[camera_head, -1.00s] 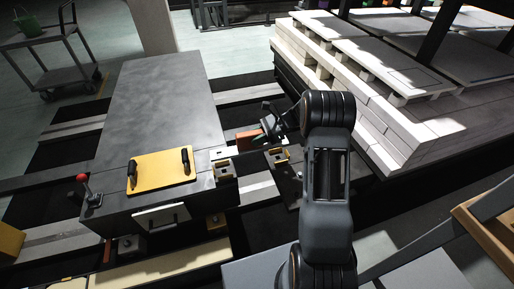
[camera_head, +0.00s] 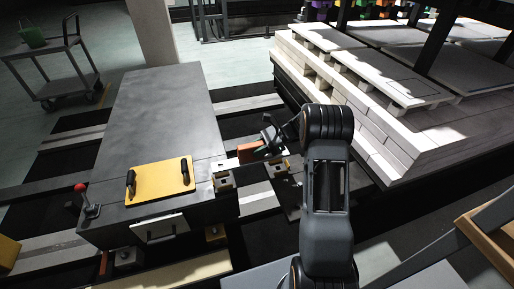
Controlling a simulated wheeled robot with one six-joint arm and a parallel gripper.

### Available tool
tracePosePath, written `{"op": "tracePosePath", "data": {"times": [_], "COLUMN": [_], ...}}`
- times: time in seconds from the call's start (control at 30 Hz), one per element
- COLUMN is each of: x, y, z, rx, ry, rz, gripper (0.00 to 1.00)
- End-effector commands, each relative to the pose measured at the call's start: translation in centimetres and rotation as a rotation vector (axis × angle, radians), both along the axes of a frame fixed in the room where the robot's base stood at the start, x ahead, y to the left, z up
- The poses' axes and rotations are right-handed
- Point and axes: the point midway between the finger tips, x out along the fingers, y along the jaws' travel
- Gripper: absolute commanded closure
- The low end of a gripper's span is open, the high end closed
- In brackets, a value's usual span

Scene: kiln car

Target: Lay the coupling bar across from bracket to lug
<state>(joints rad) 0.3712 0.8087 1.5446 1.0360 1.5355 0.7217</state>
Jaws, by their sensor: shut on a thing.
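The coupling bar shows an orange-red middle (camera_head: 248,152) and a pale grey end reaching left. My gripper (camera_head: 265,144) is shut on it; its fingertips are small and partly hidden by my dark arm.
The grey car deck (camera_head: 160,105) carries a yellow plate (camera_head: 160,178) with two black handles. A red-knobbed lever (camera_head: 87,200) stands at its near left corner. A pale stacked kiln load (camera_head: 375,90) fills the right side. A trolley (camera_head: 55,65) stands far left.

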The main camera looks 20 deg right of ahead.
Motion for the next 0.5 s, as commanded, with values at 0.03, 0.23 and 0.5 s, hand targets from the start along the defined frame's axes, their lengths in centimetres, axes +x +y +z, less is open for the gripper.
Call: {"op": "tracePosePath", "data": {"times": [0.03, 0.23, 0.5], "x": [0.0, 0.0, 0.0], "y": [0.0, 0.0, 0.0], "z": [-0.4, -1.6, -3.3], "rx": [0.002, 0.003, 0.003], "ry": [-0.001, -0.001, -0.001], "rz": [0.000, 0.000, 0.000], "gripper": [1.00, 1.00, 1.00]}}
